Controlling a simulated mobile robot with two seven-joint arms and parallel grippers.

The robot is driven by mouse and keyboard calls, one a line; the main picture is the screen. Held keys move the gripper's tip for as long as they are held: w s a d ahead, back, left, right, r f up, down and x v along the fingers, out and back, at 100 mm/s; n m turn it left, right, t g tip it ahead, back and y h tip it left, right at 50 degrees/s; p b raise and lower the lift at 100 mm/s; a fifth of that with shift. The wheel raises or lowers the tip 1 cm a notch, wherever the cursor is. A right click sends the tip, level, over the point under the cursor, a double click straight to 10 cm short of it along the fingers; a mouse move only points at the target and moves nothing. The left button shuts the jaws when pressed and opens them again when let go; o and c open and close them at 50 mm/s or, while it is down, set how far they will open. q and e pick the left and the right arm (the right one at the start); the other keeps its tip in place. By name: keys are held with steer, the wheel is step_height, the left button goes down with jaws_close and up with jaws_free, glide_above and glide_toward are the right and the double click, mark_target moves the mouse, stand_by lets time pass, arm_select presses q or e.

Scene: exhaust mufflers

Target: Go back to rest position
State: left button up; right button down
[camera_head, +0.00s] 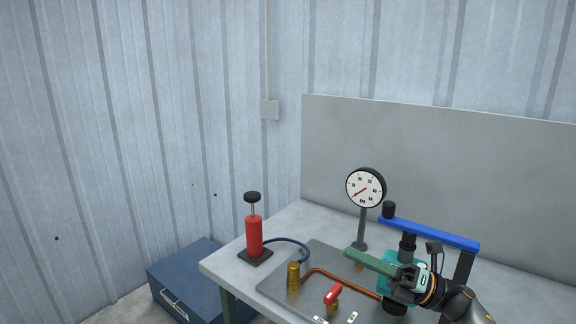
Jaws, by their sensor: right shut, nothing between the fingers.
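My right gripper (402,286) is at the lower right, its arm coming in from the bottom right corner. My left gripper is not in view.
A red hand pump (254,236), a dial gauge (366,188), a red-handled valve (333,295) and a copper pipe (345,281) stand on the workbench (226,264). A blue bar (432,233) stands behind the gripper. A blue toolbox (190,275) sits on the floor at left.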

steer(key=s+d+f+m+t+h+b, duration=0.1)
steer(key=s+f+m+t+h, duration=0.1)
steer(key=f+m+t+h, duration=0.45)
steer(key=s+f+m+t+h, duration=0.1)
steer(key=s+f+m+h, duration=0.2)
steer(key=f+m, duration=0.8)
steer(key=s+d+f+m+t+h+b, duration=0.1)
steer(key=s+f+m+t+h, duration=0.1)
steer(key=f+m+t+h, duration=0.65)
steer(key=s+d+f+m+g, duration=0.1)
steer(key=s+f+m+g, duration=0.5)
steer(key=s, duration=0.4)
steer(key=s+f+m+g+h, duration=0.1)
steer(key=s+f+m+g, duration=0.5)
steer(key=s+f, duration=0.3)
steer(key=shift+s+d+f+m+g, duration=0.25)
steer(key=shift+s+d+m+g, duration=0.15)
steer(key=shift+s, duration=0.2)
